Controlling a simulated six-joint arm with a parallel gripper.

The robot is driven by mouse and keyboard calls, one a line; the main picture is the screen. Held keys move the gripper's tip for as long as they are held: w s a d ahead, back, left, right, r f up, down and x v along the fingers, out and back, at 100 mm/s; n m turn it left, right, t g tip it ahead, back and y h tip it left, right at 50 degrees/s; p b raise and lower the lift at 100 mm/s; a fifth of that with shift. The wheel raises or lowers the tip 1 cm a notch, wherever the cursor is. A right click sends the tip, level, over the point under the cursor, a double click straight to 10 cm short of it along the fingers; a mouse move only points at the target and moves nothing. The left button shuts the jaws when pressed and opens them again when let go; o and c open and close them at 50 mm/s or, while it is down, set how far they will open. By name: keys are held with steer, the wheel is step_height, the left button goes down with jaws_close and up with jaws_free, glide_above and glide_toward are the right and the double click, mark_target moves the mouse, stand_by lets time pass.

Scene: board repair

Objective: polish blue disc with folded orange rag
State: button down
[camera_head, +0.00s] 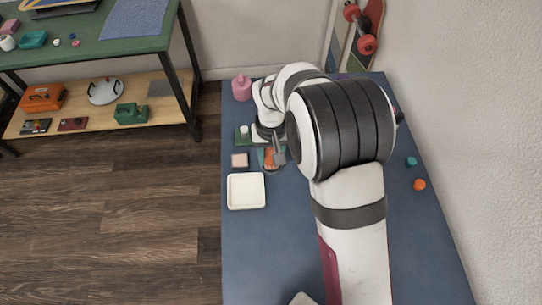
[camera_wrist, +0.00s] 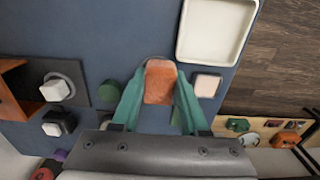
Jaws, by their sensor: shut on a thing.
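My gripper (camera_wrist: 160,98) has green fingers and is shut on the folded orange rag (camera_wrist: 159,82). The rag sticks out between the fingertips, low over the blue tabletop. In the head view the rag (camera_head: 269,157) shows at the fingers, left of my arm. A thin grey curved rim (camera_wrist: 160,58) shows just beyond the rag's end; the rag and fingers cover most of what lies there. I cannot tell whether it belongs to the blue disc, and no other disc is clearly blue. I cannot tell whether the rag touches the surface below.
A white tray (camera_wrist: 181,42) and a small pinkish block (camera_wrist: 208,85) lie close to the rag. Teal (camera_head: 411,162) and orange (camera_head: 419,185) pieces lie right of my arm. A pink container (camera_head: 241,89) stands behind.

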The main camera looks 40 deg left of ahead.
steer(key=shift+r, duration=2.85)
steer(key=w+d+r+m, duration=0.2)
steer(key=w+d+r, duration=0.3)
steer(key=d, duration=0.5)
steer(key=w+d+r+m, duration=0.3)
steer(key=w+d+r, duration=0.25)
steer(key=d, duration=0.35)
steer(key=s+d+r+m, duration=0.1)
steer(key=d+r+m, duration=0.1)
steer(key=d, duration=0.6)
steer(key=s+d+r+m, duration=0.1)
steer(key=d+r+m, duration=0.1)
steer(key=d+r, duration=0.3)
steer(key=d, duration=0.3)
steer(key=shift+s+d+r, duration=0.15)
steer(key=shift+s+r, duration=0.05)
steer(key=shift+r, duration=0.05)
